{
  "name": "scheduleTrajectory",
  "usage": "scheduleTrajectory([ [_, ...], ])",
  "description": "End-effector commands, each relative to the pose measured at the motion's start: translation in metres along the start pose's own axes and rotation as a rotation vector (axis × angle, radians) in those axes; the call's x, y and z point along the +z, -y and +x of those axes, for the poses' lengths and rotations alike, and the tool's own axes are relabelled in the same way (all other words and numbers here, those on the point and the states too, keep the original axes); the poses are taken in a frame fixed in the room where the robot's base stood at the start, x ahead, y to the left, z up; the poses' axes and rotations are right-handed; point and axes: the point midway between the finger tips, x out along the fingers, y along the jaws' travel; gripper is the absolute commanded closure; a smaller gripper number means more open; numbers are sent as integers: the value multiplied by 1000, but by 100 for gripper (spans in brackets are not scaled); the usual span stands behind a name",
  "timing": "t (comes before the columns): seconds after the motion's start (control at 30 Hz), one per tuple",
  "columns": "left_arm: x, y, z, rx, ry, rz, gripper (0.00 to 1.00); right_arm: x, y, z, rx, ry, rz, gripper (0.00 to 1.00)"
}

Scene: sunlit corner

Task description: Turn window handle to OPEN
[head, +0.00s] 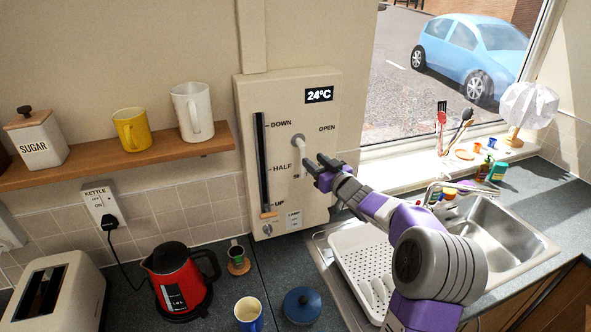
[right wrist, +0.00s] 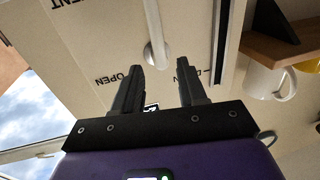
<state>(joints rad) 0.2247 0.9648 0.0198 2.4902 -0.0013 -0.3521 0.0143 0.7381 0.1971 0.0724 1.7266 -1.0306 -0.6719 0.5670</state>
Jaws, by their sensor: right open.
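The window handle (head: 301,150) is a pale lever on the beige wall panel (head: 322,120). It points downward from its round pivot, with the OPEN label up and to its right. My right gripper (head: 314,164) is open just in front of the handle's lower part, on its right side, and partly covers its lower end. In the right wrist view, upside down, the handle (right wrist: 154,25) runs up from its pivot, beyond and between the two fingertips (right wrist: 160,64). I cannot tell whether a finger touches it. My left gripper is not in view.
A slider (head: 264,165) marked DOWN, HALF and UP is left of the handle. Below are a red kettle (head: 180,280), a blue-lidded pot (head: 301,305) and a white drying rack (head: 360,262). A shelf (head: 150,155) with mugs is left.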

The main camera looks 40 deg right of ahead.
Motion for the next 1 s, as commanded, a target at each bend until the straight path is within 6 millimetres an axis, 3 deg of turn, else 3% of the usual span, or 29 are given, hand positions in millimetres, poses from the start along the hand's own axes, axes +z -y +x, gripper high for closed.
scheduleTrajectory([
  [0.1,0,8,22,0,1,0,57,24,0,0,1,0,0,59],
  [0.33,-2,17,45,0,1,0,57,48,0,0,0,0,0,59],
  [0.47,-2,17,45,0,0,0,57,49,1,6,-1,0,0,59],
  [0.8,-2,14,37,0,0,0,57,48,1,55,-1,0,1,59],
  [1.0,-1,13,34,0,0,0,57,48,1,72,-1,0,1,59],
])
